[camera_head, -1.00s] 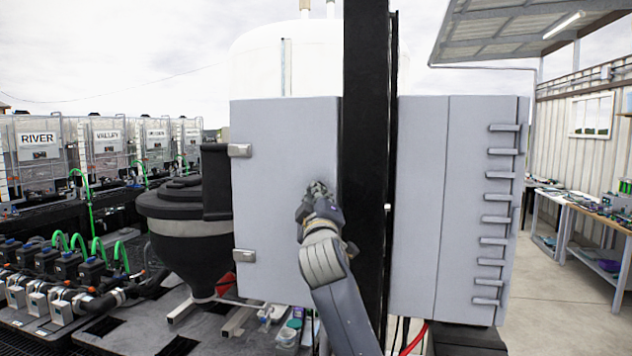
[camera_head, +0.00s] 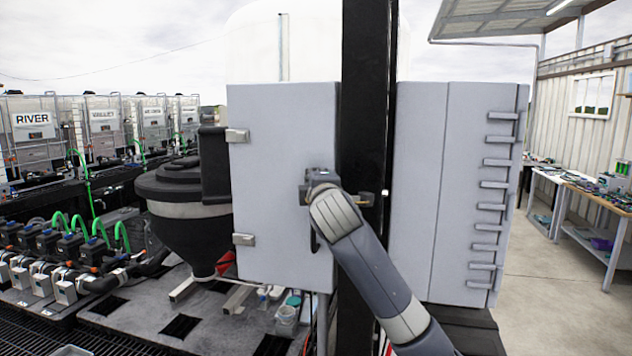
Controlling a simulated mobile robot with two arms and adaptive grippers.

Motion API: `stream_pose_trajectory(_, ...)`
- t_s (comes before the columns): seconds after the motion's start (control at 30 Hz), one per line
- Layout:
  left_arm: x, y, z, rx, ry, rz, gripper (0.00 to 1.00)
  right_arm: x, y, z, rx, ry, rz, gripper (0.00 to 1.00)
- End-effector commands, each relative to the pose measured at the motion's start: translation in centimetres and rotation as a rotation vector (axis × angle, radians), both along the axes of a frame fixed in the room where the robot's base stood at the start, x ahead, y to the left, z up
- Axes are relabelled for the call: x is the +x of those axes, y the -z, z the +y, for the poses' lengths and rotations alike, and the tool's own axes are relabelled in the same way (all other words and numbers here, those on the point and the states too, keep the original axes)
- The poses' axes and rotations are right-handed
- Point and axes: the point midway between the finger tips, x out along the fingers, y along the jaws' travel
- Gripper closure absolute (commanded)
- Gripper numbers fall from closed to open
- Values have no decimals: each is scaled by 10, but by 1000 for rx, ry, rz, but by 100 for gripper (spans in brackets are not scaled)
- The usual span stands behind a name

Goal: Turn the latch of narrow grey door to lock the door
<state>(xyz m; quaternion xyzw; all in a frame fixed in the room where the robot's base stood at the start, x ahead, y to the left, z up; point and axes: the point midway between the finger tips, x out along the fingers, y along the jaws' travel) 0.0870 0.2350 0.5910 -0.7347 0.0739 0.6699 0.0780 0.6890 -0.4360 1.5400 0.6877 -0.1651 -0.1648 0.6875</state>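The narrow grey door (camera_head: 275,200) is a flat panel that looks closed, with an upper hinge (camera_head: 237,135) and a lower hinge (camera_head: 243,239) on its left edge. My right gripper (camera_head: 318,182) is in front of the door's right part, around mid height. Its arm comes in from the lower right, and the wrist covers most of the fingers, so I cannot tell whether they are open or shut. The latch cannot be made out; the gripper and wrist cover that area. A dark curved piece (camera_head: 315,240) shows just below the wrist. My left gripper is not in view.
A grey cabinet side with several handle-like bars (camera_head: 497,187) stands to the right. A black hopper (camera_head: 185,225) stands close at the door's left. Small containers (camera_head: 287,312) sit below the door. Benches (camera_head: 590,215) line the far right, with open floor before them.

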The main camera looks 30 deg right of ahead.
Motion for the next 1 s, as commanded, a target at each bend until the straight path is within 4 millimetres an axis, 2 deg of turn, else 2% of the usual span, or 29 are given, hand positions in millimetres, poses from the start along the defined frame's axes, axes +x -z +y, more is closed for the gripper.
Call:
stream_pose_trajectory(0.5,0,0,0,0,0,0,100,0,0,-1,-14,3,15,100)
stream_pose_trajectory(0.53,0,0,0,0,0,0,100,0,0,-1,-14,3,15,81)
stream_pose_trajectory(0.6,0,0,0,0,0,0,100,0,0,-1,-13,3,14,68)
stream_pose_trajectory(1.0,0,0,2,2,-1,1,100,-3,-1,2,-11,0,11,68)
